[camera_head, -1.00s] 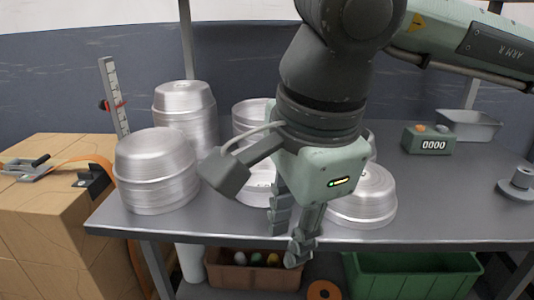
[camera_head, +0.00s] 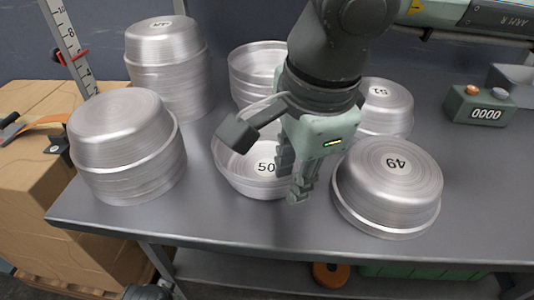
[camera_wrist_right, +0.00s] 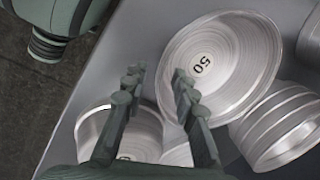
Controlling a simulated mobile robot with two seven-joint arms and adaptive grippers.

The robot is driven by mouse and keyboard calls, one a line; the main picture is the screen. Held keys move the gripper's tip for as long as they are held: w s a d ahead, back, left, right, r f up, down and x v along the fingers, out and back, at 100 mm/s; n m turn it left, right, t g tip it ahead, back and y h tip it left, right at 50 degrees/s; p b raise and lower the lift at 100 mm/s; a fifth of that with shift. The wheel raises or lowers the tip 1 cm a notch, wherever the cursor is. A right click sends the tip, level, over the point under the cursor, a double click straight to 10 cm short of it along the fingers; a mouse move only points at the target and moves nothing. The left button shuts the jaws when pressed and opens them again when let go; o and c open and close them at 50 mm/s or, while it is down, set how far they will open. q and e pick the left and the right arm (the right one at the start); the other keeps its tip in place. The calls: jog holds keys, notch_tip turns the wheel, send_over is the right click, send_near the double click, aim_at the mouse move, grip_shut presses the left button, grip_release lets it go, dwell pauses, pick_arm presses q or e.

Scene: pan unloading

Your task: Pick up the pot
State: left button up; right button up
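Several round silver metal pots stand on the grey table. The pot marked 50 (camera_head: 232,170) sits open side up, its number inside on the bottom; it also shows in the right wrist view (camera_wrist_right: 240,70). The pot marked 49 (camera_head: 388,187) lies upside down to its right. My right gripper (camera_head: 292,182) is over the gap between these two and covers part of pot 50's right side. My left gripper does not show.
Upside-down pot stacks stand at left (camera_head: 125,150) and back left (camera_head: 168,70). More pots stand behind, one marked 51 (camera_head: 385,105). A counter box reading 0000 (camera_head: 480,106) is at back right. The table (camera_head: 225,222) is bare along its front edge.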

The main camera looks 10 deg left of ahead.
jog(key=shift+x, duration=1.15)
grip_shut()
